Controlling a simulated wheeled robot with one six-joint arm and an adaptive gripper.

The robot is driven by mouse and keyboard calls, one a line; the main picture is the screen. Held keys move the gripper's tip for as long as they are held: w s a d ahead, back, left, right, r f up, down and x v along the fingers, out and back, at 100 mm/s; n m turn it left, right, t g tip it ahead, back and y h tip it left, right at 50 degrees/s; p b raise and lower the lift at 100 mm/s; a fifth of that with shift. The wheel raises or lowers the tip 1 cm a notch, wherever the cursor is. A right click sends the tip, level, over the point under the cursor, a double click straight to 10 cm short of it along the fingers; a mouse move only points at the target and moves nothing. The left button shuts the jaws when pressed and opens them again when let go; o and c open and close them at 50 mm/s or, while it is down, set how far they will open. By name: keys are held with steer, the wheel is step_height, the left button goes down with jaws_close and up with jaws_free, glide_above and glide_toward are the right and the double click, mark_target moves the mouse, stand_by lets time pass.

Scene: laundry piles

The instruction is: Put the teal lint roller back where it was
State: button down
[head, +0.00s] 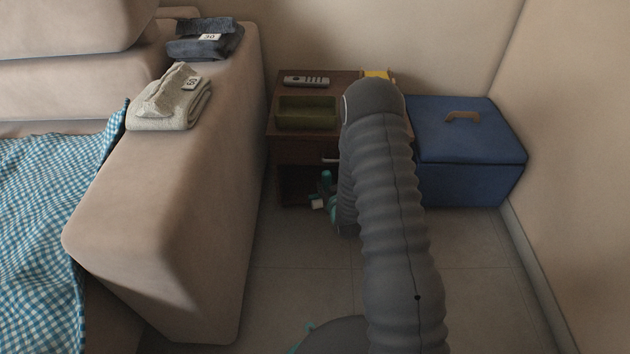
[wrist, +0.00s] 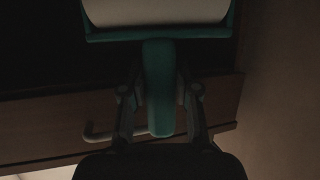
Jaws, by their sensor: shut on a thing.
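My gripper (wrist: 160,96) is shut on the teal handle of the lint roller (wrist: 160,62), with one finger on each side. The white roll lies beyond the fingertips in a teal frame, cut off by the top edge of the wrist view. In the head view, small teal and white parts of the lint roller (head: 318,204) show at the front of the dark open compartment, left of my arm. My arm hides part of the wooden side table (head: 290,150). I cannot tell whether the lint roller touches the shelf.
A remote (head: 306,81), an olive tray (head: 306,112) and a partly hidden yellow item (head: 376,75) are on the side table. A blue lidded box (head: 468,165) stands to its right, the sofa (head: 190,190) to its left. Folded cloths (head: 172,110) lie on the sofa arm.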

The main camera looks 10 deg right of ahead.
steer(key=shift+n+y, duration=0.6)
steer(key=shift+y, duration=0.2)
steer(key=f+p, duration=0.2)
steer(key=d+f+p, duration=0.1)
steer(key=f+p, duration=0.1)
steer(key=f, duration=0.1)
steer(key=d+f+p, duration=0.1)
steer(key=f, duration=0.2)
steer(key=shift+d+f+p, duration=0.1)
steer(key=shift+d+p, duration=0.1)
steer(key=shift+p, duration=0.2)
steer(key=shift+w+f, duration=0.1)
steer(key=shift+w, duration=0.2)
steer(key=r+x, duration=0.1)
steer(key=x, duration=0.4)
steer(key=r+x, duration=0.1)
steer(key=x, duration=0.5)
steer(key=w+r+x, duration=0.1)
steer(key=r+x, duration=0.1)
steer(key=x, duration=0.4)
steer(key=shift+w+a, duration=0.15)
steer(key=shift+a, duration=0.15)
steer(key=shift+f, duration=0.25)
steer(key=c, duration=0.8)
jaws_free()
steer(key=shift+c, duration=0.2)
steer(key=shift+r, duration=0.1)
